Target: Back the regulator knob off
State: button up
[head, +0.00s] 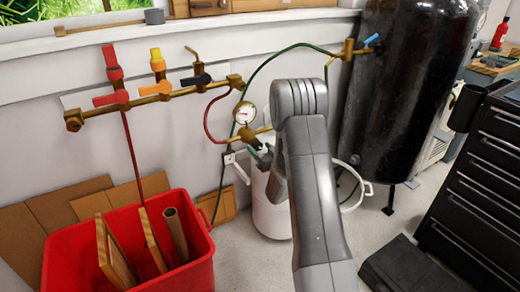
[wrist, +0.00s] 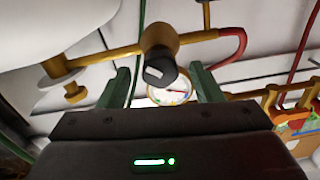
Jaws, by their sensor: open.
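The regulator knob (wrist: 160,72) is black with a pale mark and sits on the near end of a brass body (wrist: 158,36). My gripper (wrist: 159,70) is open, with one green finger on each side of the knob and visible gaps to both. I cannot tell how deep the fingers reach along it. The round pressure gauge (wrist: 172,92) is partly hidden behind the knob and my gripper; it also shows in the head view (head: 244,112). There, my arm hides most of my gripper, close to the brass regulator body (head: 247,134).
A brass manifold (head: 150,95) with several valve levers runs along the wall at left. A red bin (head: 190,270) holding boards stands below it. A white vessel (head: 271,215) is under the regulator, and a black tank (head: 400,90) stands right. Green hose (head: 262,68) loops close by.

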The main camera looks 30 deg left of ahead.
jog(key=shift+w+a, duration=0.2)
jog(key=shift+a, duration=0.25)
jog(key=c, duration=1)
